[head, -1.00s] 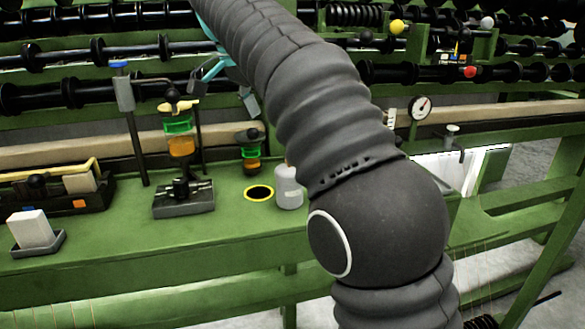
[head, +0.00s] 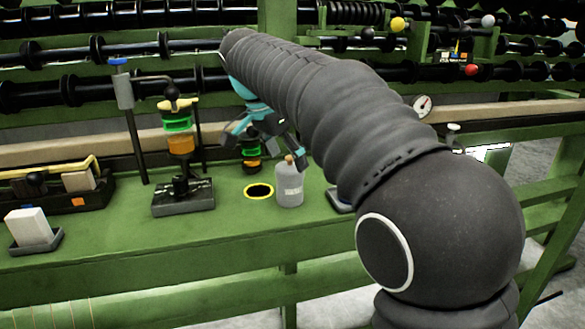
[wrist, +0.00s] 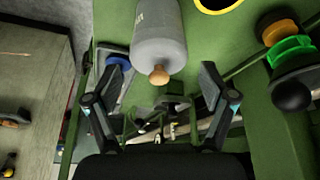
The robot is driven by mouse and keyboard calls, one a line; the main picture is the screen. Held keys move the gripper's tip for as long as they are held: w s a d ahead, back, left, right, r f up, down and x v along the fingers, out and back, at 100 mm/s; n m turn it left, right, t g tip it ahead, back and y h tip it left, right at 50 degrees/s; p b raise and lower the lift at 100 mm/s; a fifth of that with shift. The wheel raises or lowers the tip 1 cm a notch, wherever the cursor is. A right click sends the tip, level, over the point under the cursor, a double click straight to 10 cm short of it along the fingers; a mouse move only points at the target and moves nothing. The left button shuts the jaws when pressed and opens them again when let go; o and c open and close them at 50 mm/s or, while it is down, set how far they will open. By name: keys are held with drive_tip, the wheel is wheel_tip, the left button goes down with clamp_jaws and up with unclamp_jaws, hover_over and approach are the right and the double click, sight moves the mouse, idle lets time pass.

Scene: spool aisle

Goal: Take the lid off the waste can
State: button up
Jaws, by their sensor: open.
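A grey can-like container (head: 289,188) with pale lettering stands upright on the green bench. A small tan knob or stopper (head: 290,159) tops it; a separate lid edge cannot be made out. No other container in view is clearly a waste can. My gripper (head: 267,142) is open, above and behind the container in the head view, its teal-and-black fingers spread. In the wrist view my gripper (wrist: 164,75) has one finger on each side of the container's tan knob (wrist: 159,75), with gaps on both sides. Contact with the container does not show.
A yellow-rimmed dark hole (head: 259,191) lies left of the container. A black, green and orange stack (head: 252,163) stands behind, close to my gripper. A stand on a grey base (head: 183,198) and a white block (head: 30,228) are farther left. Bare bench lies in front.

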drive_tip(key=shift+f, duration=0.2)
drive_tip(key=c, duration=1.1)
